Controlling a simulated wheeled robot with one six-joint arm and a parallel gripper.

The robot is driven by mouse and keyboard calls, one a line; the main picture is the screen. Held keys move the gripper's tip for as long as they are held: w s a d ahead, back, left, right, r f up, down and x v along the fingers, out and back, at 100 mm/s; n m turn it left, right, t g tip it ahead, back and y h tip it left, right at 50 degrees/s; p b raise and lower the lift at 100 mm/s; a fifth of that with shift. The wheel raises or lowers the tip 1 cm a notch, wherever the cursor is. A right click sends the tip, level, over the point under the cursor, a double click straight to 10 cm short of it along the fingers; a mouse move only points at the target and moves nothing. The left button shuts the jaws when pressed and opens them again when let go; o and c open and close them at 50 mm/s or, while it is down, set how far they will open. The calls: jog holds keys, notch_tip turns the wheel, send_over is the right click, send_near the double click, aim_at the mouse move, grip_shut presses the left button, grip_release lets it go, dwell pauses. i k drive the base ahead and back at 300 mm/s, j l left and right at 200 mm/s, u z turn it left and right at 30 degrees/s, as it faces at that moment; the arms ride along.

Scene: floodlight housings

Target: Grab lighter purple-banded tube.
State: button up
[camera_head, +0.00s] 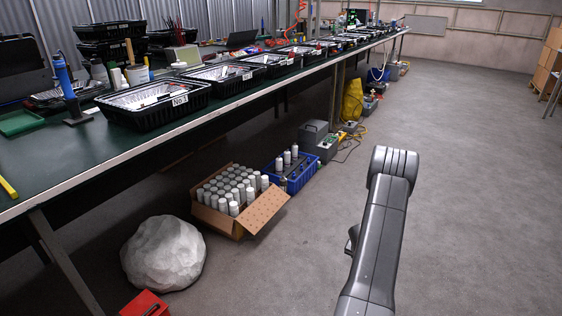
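No purple band can be made out on any tube at this size, so I cannot tell which tube is the lighter purple-banded one. Several white and grey capped tubes (233,193) stand upright in an open cardboard box (223,223) on the floor. A few more pale tubes (287,158) stand in a blue crate (301,180) just behind the box. My arm reaches up from the lower right, apart from both containers. My gripper does not show.
A long dark green workbench (40,160) with black trays (157,115) runs along the left above the containers. A pale boulder (163,253) and a red box (146,304) sit at front left. Grey cases (313,136) stand behind the crate. The floor (480,160) at right is clear.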

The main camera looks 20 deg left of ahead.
aim_at(294, 149)
jog(key=i+u, duration=0.45)
jog(key=i+l+u, duration=0.1)
jog(key=i+u, duration=0.35)
jog(key=i+l, duration=0.3)
jog(key=i, duration=0.3)
jog(key=i+l+u, duration=0.15)
jog(key=i+l, duration=0.15)
jog(key=i, duration=0.35)
jog(key=i+l, duration=0.4)
jog(key=i, duration=0.2)
jog(key=i+l+u, duration=0.15)
jog(key=i+l, duration=0.2)
jog(key=i, duration=0.25)
